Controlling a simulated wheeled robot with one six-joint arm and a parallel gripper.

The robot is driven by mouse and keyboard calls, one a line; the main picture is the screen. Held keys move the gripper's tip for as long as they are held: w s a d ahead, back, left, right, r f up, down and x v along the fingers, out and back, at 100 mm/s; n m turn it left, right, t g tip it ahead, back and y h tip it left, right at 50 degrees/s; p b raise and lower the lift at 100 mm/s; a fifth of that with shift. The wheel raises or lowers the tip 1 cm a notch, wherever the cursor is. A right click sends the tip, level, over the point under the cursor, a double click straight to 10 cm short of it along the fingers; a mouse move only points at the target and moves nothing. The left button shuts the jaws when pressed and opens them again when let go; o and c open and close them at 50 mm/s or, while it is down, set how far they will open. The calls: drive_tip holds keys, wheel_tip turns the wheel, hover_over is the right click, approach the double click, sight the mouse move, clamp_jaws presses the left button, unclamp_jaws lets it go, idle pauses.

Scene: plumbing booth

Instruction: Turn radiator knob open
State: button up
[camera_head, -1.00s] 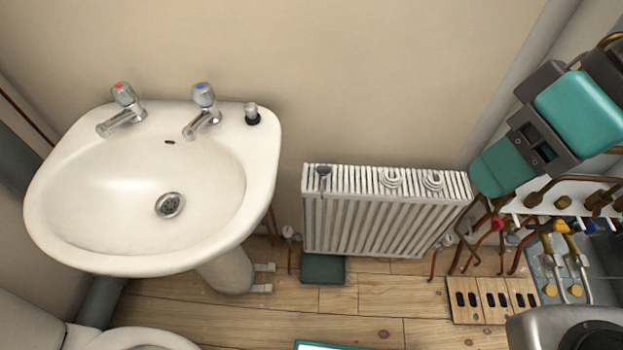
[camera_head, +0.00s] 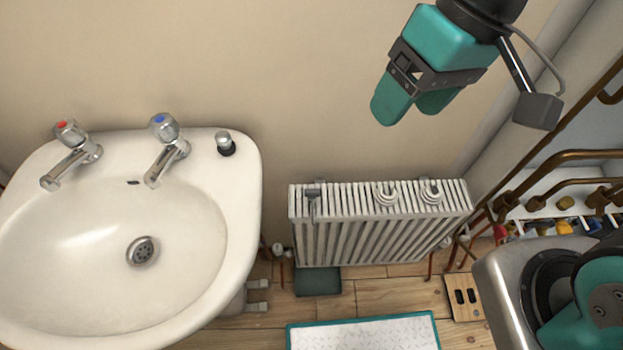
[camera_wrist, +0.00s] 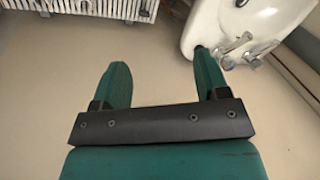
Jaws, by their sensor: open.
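A white ribbed radiator (camera_head: 372,236) stands low against the wall. A small white valve knob (camera_head: 278,250) sits beside its lower left corner, and another pale fitting (camera_head: 445,242) is partly visible at its lower right. My teal gripper (camera_head: 409,108) is open and empty, in the air above the radiator and apart from it. In the wrist view, my gripper's two fingers (camera_wrist: 162,78) are spread with bare wall between them. The radiator (camera_wrist: 85,8) is cut off at the top left of that view.
A white basin (camera_head: 75,215) with two taps fills the left. A dark green box (camera_head: 318,282) lies on the floor below the radiator. A teal-edged mat (camera_head: 362,318) lies in front. Copper pipes (camera_head: 560,160) crowd the right. The wall above the radiator is clear.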

drive_tip(key=w+a+f+m+h, duration=0.1)
drive_tip(key=w+a+f+m, duration=0.1)
drive_tip(key=w+a+f, duration=0.35)
drive_tip(key=m+h+b, duration=0.2)
drive_tip(key=m, duration=0.1)
hover_over(313, 190)
wheel_tip(313, 190, down, 14)
drive_tip(key=shift+m+h, duration=0.3)
wheel_tip(313, 190, down, 19)
drive_tip(key=shift+a+r, duration=0.1)
drive_tip(key=c, duration=0.9)
